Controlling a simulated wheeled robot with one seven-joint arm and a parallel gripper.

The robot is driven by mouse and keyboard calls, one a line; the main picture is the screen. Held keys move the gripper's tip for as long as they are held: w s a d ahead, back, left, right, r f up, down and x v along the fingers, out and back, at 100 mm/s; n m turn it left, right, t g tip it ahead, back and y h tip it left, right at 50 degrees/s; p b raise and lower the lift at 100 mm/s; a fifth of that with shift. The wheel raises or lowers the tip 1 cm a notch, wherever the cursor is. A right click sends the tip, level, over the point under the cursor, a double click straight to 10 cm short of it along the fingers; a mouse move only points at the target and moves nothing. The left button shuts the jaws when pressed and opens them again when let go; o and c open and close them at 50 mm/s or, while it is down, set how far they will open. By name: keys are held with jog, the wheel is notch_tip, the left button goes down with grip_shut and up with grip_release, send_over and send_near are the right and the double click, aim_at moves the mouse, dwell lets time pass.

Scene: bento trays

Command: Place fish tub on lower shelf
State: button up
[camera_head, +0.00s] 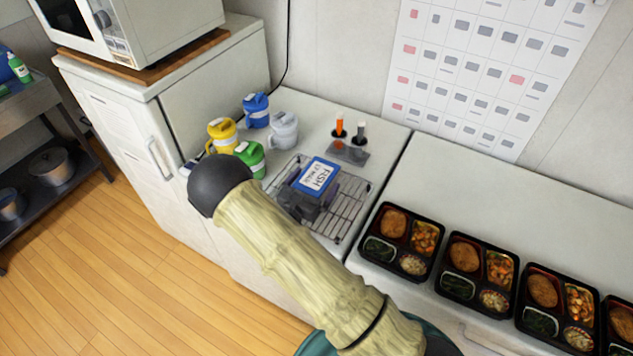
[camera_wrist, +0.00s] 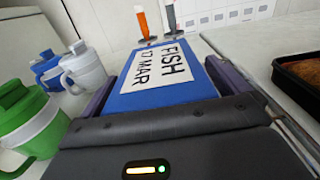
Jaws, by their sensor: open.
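The fish tub (camera_head: 313,165) has a blue lid with a white label reading FISH 17 MAR. It stands on a wire rack (camera_head: 350,213) on the counter. In the wrist view its lid (camera_wrist: 140,101) fills the middle, seen close up. My gripper (camera_wrist: 163,88) is open, with one dark finger along each side of the tub; I cannot tell whether they touch it. In the head view, my arm hides part of the rack. A dark shelf unit at the far left has a lower shelf (camera_head: 28,212), seen partly.
Yellow (camera_head: 222,134), blue (camera_head: 256,110), white (camera_head: 284,130) and green (camera_head: 250,158) jugs stand close left of the tub. Orange and grey-handled tools (camera_head: 350,140) stand behind. Bento trays (camera_head: 440,262) line the right counter. Pots (camera_head: 50,166) occupy part of the lower shelf.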

dwell(0.3)
jog(key=c, duration=1.3)
jog(key=shift+r, duration=0.1)
notch_tip(320, 180, up, 10)
jog(key=shift+f+b, duration=0.1)
jog(key=shift+b, duration=0.75)
